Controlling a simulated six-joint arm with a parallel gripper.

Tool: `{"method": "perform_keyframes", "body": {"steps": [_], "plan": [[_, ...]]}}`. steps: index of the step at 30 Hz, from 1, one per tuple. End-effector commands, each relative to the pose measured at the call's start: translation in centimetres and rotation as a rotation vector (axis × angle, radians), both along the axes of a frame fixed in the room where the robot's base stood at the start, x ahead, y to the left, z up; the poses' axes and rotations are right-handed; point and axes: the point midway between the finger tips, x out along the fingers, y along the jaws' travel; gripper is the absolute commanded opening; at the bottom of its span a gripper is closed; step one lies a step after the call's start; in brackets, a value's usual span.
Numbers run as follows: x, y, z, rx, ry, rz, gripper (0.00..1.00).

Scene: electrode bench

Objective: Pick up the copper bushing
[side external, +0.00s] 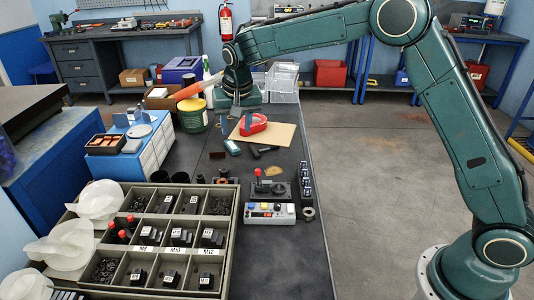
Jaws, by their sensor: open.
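I cannot pick out the copper bushing with certainty. A small copper-coloured round part (223,172) stands among dark cylinders just behind the compartment tray. A small dull ring (308,213) lies at the right edge of the bench, beside the button box; its metal is too small to tell. My gripper (236,112) is at the far end of the bench, near the yellow-green tub, apart from both parts. It is open; its fingertips are small and hard to make out.
A large compartment tray (236,235) fills the near bench. A yellow-green tub (193,121) and clear bins (284,82) stand farther back. The right-hand floor is clear.

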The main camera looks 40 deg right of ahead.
Motion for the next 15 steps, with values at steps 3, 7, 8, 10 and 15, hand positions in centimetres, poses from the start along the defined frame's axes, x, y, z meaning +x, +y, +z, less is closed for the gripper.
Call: {"method": "perform_keyframes", "body": {"steps": [3,7,8,10,15], "plan": [[1.9,0.9,-3.0,-0.004,0.014,-0.03,0.44],[3.5,1.8,-6.0,-0.007,0.022,-0.061,0.44],[3.8,1.9,-6.6,-0.008,0.023,-0.067,0.44],[4.3,2.3,-7.9,-0.008,0.027,-0.083,0.44],[5.1,2.8,-9.8,-0.012,0.03,-0.103,0.44]]}}
